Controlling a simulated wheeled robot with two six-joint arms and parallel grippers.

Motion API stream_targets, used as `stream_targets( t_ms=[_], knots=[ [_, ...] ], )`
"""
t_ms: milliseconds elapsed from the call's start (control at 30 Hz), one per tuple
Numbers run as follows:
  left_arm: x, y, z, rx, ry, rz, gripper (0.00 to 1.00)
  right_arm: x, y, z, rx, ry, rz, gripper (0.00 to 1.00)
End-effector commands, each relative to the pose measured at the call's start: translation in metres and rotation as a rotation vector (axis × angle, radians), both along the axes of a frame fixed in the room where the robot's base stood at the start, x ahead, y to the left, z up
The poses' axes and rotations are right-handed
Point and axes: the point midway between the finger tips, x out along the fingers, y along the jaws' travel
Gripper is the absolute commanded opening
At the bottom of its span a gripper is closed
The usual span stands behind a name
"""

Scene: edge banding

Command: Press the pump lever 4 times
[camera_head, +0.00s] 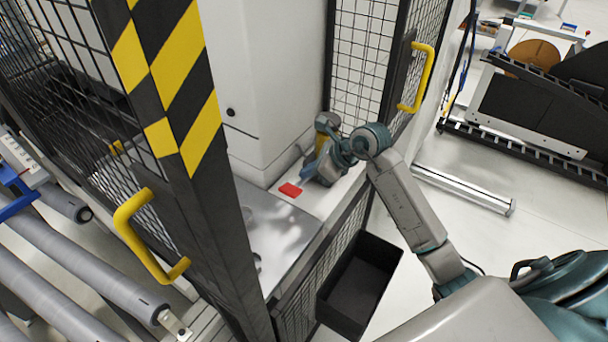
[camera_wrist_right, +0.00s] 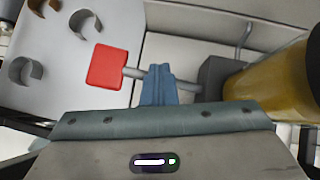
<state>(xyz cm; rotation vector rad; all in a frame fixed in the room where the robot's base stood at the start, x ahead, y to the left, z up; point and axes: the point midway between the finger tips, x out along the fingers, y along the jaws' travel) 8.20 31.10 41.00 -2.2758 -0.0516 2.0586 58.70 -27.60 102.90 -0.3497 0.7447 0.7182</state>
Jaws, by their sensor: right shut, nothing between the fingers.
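The pump lever (camera_head: 290,190) has a flat red pad and lies low at the white cabinet's foot. In the right wrist view the red pad (camera_wrist_right: 108,67) sits on a grey rod that runs right to a dark block. My right gripper (camera_head: 310,174) is just right of the pad in the head view. In the right wrist view its blue fingers (camera_wrist_right: 159,72) are shut and empty. Their tips overlap the rod between pad and block; I cannot tell whether they touch it. The pump's yellow reservoir (camera_wrist_right: 280,82) is to the right. My left gripper is not in view.
A striped post and mesh door with a yellow handle (camera_head: 150,236) stand at left. Another mesh door with a yellow handle (camera_head: 417,77) is at the back. A black bin (camera_head: 360,284) hangs outside the enclosure. Curved grey clips (camera_wrist_right: 85,30) stand on the plate left of the pad.

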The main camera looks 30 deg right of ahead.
Motion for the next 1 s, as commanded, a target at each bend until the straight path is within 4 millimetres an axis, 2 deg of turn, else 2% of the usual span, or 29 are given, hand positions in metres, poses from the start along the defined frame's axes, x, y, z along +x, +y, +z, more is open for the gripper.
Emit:
stream_targets(
  t_ms=[1000],
  knots=[
    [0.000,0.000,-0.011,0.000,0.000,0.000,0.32,-0.004,0.006,-0.012,0.001,0.002,0.001,0.00]
  ],
)
